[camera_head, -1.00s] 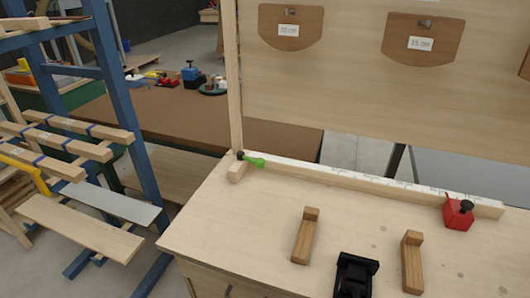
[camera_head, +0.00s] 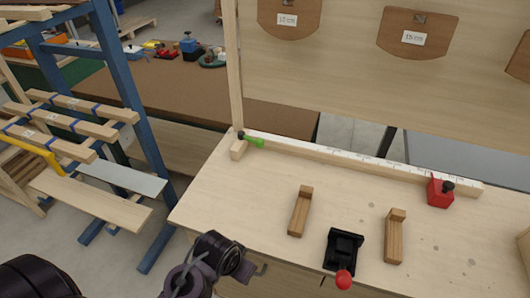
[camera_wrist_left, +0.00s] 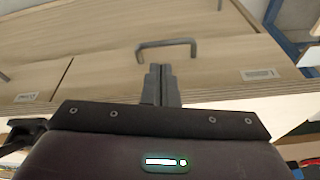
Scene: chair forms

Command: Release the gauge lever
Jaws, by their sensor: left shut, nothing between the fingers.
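A black clamp-like fixture (camera_head: 343,250) sits at the bench's front edge, with a red ball knob (camera_head: 344,280) at its near end. A green-handled lever (camera_head: 252,142) with a black end lies at the left end of a white ruler strip (camera_head: 350,160). I cannot tell which of these is the gauge lever. A red block with a black knob (camera_head: 439,194) sits toward the strip's right end. My left gripper (camera_head: 248,270) is in front of the bench, away from these levers. Its fingers (camera_wrist_left: 160,84) are shut and empty, near a drawer handle (camera_wrist_left: 167,44). My right gripper is out of view.
Two wooden blocks, left (camera_head: 300,212) and right (camera_head: 395,236), stand on the bench (camera_head: 250,195). A blue rack (camera_head: 131,110) with boards stands at the left. An upright panel (camera_head: 330,85) with brown pockets rises behind. The bench's left part is clear.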

